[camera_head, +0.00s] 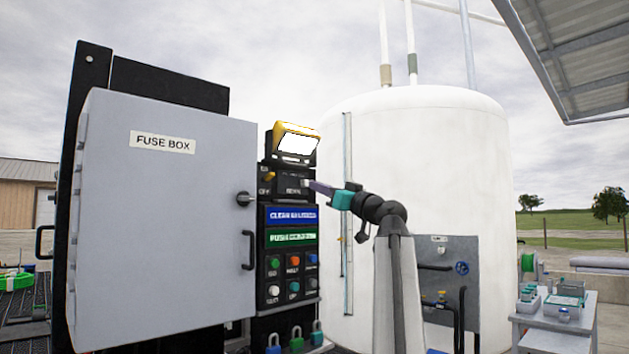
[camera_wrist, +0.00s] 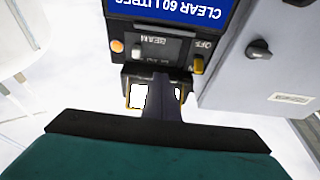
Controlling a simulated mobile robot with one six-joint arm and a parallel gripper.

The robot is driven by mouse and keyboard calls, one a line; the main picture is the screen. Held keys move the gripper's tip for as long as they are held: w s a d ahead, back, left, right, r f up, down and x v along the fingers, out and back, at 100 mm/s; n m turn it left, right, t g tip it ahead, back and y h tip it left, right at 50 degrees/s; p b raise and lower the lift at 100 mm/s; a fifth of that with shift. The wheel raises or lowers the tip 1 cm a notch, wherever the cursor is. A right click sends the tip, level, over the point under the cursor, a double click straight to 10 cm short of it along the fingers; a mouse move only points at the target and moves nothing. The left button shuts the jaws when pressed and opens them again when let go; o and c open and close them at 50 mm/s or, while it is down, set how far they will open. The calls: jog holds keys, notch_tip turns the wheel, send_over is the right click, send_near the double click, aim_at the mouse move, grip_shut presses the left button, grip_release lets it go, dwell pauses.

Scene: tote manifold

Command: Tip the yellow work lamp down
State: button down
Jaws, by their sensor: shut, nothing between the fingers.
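The yellow work lamp (camera_head: 291,128) sits on top of the switch column, right of the fuse box. Its bright white face (camera_head: 297,144) points outward. My gripper (camera_head: 311,184) is shut and empty. Its narrow fingers are in front of the dark switch panel (camera_head: 268,190), a little below the lamp. I cannot tell whether they touch anything. In the wrist view, which looks upside down, the shut fingers (camera_wrist: 162,82) cover the middle of the lamp (camera_wrist: 138,97). White and yellow parts of it show on both sides. The panel's OFF and BEAM markings are visible beyond the fingers.
The grey fuse box (camera_head: 165,240) stands closed close on the left, with a black knob (camera_head: 244,198) sticking out. Buttons (camera_head: 293,262) and padlocks (camera_head: 296,338) are lower on the column. A large white tank (camera_head: 430,160) stands behind my arm. The air above the lamp is clear.

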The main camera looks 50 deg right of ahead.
jog(key=shift+s+a+f, duration=0.1)
jog(key=shift+s+f, duration=0.25)
jog(key=shift+f, duration=0.4)
jog(key=shift+s+f, duration=0.3)
jog(key=shift+f, duration=0.45)
